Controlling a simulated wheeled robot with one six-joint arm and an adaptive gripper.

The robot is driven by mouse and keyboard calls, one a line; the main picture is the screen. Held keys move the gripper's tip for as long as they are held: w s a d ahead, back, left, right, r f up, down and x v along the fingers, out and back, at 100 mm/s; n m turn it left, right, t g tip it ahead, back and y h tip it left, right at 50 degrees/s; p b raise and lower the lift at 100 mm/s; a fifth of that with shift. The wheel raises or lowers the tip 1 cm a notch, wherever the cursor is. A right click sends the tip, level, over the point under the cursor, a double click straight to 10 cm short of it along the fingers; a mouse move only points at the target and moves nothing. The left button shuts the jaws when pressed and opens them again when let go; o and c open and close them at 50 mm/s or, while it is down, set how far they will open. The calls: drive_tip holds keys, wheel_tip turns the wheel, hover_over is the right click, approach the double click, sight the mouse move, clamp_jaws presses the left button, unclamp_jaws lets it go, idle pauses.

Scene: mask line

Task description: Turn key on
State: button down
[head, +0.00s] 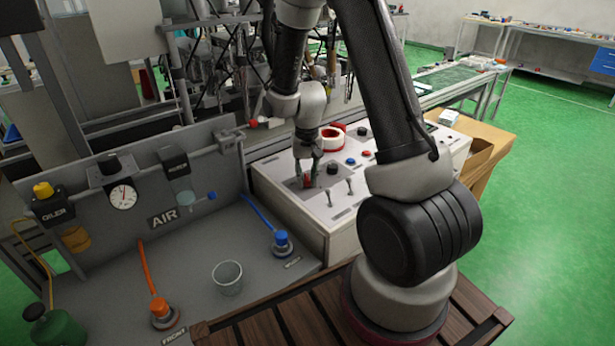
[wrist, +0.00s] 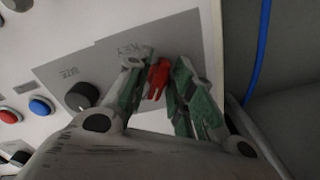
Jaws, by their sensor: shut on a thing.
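The red key (wrist: 158,78) stands out from a grey plate lettered "KEY" on the white control panel (wrist: 60,30) in the wrist view. My gripper (wrist: 160,85) has its two green-padded fingers on either side of the key and is shut on it. In the head view the key (head: 307,182) is a small red spot between the fingertips of my gripper (head: 308,170), which points down at the panel box (head: 330,240). The fingers partly hide the key, and its turn position cannot be read clearly.
A black knob (wrist: 82,95) and blue (wrist: 41,105) and red (wrist: 10,115) buttons sit beside the key. A clear cup (head: 228,277) stands on the grey bench to the left.

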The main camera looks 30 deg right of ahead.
sight(307, 178)
drive_tip(key=shift+m, duration=1.1)
drive_tip(key=shift+w, duration=0.1)
drive_tip(key=c, duration=1.3)
unclamp_jaws()
wheel_tip(307, 178, up, 12)
